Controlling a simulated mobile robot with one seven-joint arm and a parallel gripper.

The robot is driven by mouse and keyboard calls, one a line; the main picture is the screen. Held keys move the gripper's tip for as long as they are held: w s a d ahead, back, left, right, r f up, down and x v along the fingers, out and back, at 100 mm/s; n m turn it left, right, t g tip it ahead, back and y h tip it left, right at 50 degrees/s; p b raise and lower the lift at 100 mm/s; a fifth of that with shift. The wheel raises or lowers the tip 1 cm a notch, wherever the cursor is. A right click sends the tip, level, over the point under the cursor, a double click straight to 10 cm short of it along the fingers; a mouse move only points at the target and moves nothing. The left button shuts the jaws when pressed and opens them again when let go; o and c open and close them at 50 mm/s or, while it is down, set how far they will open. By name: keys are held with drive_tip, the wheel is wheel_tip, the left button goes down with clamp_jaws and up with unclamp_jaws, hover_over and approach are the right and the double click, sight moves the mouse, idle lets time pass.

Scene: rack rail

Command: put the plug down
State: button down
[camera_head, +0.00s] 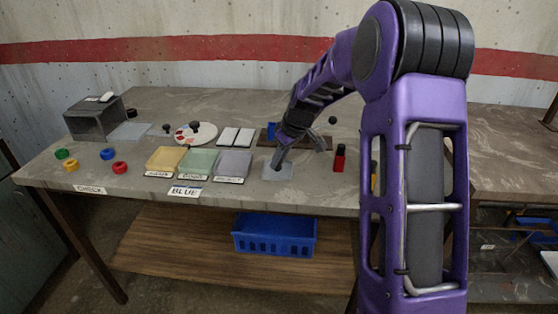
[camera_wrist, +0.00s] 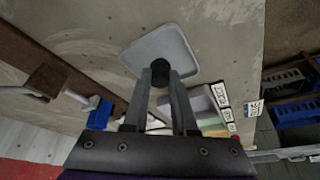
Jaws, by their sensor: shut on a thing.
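My gripper (camera_head: 278,168) is low over a light grey square pad (camera_head: 287,173) near the table's front edge. In the wrist view my gripper (camera_wrist: 160,72) has its fingers nearly together at the tips, shut on a small dark plug (camera_wrist: 160,66). The pad (camera_wrist: 158,43) shows just beyond the fingertips. The plug is mostly hidden by the fingers, and I cannot tell whether it touches the pad. In the head view the plug cannot be made out.
A brown rail (camera_wrist: 25,62) with a blue block (camera_wrist: 98,115) lies behind the pad. A red and black piece (camera_head: 340,160) stands to its right. Yellow, green and grey labelled blocks (camera_head: 199,162) lie to its left. A blue crate (camera_head: 273,236) sits on the shelf below.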

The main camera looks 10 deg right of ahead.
drive_tip(key=shift+f, duration=0.2)
drive_tip(key=c, duration=0.7)
unclamp_jaws()
drive_tip(key=shift+r, duration=0.1)
drive_tip(key=shift+r, duration=0.1)
drive_tip(key=shift+r, duration=0.3)
drive_tip(key=p+v, duration=0.1)
drive_tip(key=v, duration=1)
drive_tip(key=shift+s+d+r+p, duration=0.2)
drive_tip(key=shift+p, duration=0.1)
